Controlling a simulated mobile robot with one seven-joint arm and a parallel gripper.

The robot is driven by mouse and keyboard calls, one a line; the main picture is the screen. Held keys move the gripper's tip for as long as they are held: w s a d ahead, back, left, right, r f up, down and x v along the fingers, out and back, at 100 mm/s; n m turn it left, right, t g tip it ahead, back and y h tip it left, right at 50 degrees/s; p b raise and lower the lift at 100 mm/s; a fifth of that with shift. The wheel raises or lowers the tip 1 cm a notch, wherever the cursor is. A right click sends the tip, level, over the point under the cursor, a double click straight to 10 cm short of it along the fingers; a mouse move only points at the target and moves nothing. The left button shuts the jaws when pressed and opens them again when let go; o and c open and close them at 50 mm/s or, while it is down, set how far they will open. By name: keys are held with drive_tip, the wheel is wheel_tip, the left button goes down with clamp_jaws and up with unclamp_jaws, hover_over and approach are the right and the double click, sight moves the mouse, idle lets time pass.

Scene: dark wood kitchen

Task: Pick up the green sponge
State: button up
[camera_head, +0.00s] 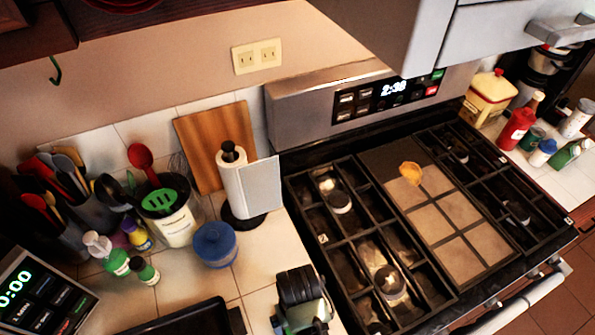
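I cannot make out a green sponge for certain in the head view. A black, ridged thing with a grey-green lower part (303,302) is at the bottom edge, over the counter just left of the stove. I cannot tell whether this is my gripper, or whether the green part belongs to something else. No fingertips show clearly, and nothing is clearly seen held. The plain green things in view are a slotted utensil (166,202) in a pale container and small bottles with green on them (116,262).
A paper towel roll (240,185), a blue-lidded jar (215,244) and a cutting board (213,137) stand on the tiled counter (255,255). A dark tray (185,320) is at the bottom. The stove (440,215) fills the right, with an orange-yellow item (410,173) on its griddle.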

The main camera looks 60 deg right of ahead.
drive_tip(key=shift+w+a+f, duration=0.1)
drive_tip(key=shift+f, duration=1.8)
drive_tip(key=c, duration=1.2)
wheel_tip(320, 180, up, 10)
drive_tip(key=shift+r, duration=0.1)
